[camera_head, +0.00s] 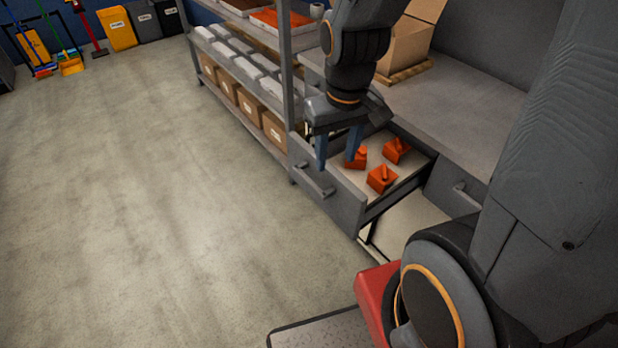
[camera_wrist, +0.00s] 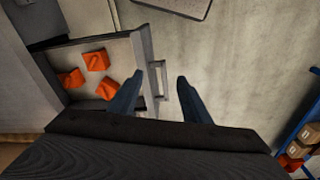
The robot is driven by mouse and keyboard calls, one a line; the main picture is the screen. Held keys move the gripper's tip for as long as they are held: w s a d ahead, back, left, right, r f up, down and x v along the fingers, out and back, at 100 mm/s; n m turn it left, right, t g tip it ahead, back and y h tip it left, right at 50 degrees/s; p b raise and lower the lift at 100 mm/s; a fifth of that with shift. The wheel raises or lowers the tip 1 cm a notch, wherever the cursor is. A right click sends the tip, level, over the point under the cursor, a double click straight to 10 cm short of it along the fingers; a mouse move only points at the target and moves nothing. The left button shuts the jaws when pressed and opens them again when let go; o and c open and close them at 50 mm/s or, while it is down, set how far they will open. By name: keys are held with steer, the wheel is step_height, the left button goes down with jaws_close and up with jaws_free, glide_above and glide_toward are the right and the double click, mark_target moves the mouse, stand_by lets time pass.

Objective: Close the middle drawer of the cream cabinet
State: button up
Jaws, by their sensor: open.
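An open drawer (camera_head: 345,203) with a grey front and a pale inside sticks out of the cabinet (camera_head: 452,183), which looks grey here rather than cream. Three orange pieces (camera_head: 382,179) lie in it. Its bar handle (camera_head: 312,182) is on the outer face of the front. My gripper (camera_head: 337,161) points down over the drawer front with its blue fingers apart and empty. In the wrist view, the handle (camera_wrist: 160,80) appears between the two fingertips. The left finger overlaps the drawer front (camera_wrist: 144,65) there. I cannot tell whether either finger touches anything.
A shelf rack (camera_head: 288,75) with cardboard boxes (camera_head: 250,106) and white bins stands beside the cabinet. An open carton (camera_head: 405,45) stands on the grey worktop (camera_head: 455,105). A pale surface (camera_head: 408,222) shows below the open drawer. The floor (camera_head: 190,210) in front is clear.

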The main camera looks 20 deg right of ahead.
steer(key=w+a+f+n, duration=0.1)
steer(key=w+n, duration=0.1)
steer(key=n, duration=0.1)
steer(key=w+a+f+n, duration=0.1)
steer(key=w+n, duration=0.2)
steer(key=w+a+f+n+h, duration=0.1)
steer(key=w+a+f+n, duration=0.1)
steer(key=w+n, duration=0.1)
steer(key=shift+g+b, duration=0.3)
steer(key=shift+b, duration=0.1)
jaws_close()
steer(key=w+a+f+n+h, duration=0.2)
steer(key=w+a+f+n, duration=0.6)
steer(key=n, duration=0.4)
steer(key=w+d+f+p, duration=0.2)
steer(key=w+d+f, duration=0.1)
steer(key=d+f, duration=0.3)
steer(key=shift+p+x, duration=0.4)
steer(key=shift+x, duration=0.95)
steer(key=shift+s, duration=0.15)
